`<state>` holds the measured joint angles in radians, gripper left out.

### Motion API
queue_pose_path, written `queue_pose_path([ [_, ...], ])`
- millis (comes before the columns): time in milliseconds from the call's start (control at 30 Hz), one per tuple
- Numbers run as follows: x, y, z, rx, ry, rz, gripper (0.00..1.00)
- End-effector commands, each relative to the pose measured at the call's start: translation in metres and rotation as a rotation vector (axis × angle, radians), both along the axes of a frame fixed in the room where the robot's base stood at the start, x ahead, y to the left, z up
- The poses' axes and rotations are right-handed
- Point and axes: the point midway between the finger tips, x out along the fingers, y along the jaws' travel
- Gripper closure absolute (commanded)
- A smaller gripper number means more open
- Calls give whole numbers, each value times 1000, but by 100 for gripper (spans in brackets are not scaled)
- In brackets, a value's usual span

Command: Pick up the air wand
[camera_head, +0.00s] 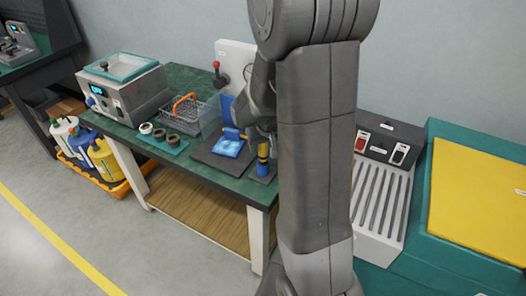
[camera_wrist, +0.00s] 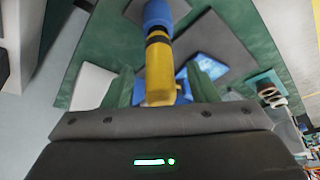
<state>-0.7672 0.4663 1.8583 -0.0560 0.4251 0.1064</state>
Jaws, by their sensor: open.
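The air wand, as I take it, is a yellow and blue cylinder with a dark band (camera_head: 263,152). It stands at the front right of the green bench, on a dark base. In the wrist view the wand (camera_wrist: 160,72) runs down from the top centre, its blue end (camera_wrist: 158,14) at the top edge. My gripper (camera_wrist: 163,88) is open, with its green fingers on either side of the yellow part. I cannot tell whether either finger touches it. In the head view my arm hides part of the gripper.
A blue pouch (camera_head: 228,148) lies on a dark plate (camera_head: 205,155) left of the wand. A wire basket (camera_head: 186,115), ring parts (camera_head: 160,134) and a grey water-bath machine (camera_head: 128,88) stand farther left. A white press (camera_head: 234,55) rises behind. A sealer (camera_head: 382,200) stands right.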

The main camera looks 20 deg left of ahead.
Motion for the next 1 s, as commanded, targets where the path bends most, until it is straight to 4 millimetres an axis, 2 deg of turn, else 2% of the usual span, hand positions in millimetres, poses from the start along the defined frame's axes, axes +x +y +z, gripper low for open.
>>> queue_pose_path([
  [200,5,5,-18,-1,1,0,47],
  [467,6,5,-20,0,0,0,47],
  [500,6,5,-20,0,0,0,49],
  [700,6,5,-20,0,0,0,88],
  [767,6,5,-20,0,0,0,98],
  [1000,6,5,-18,1,-1,0,98],
])
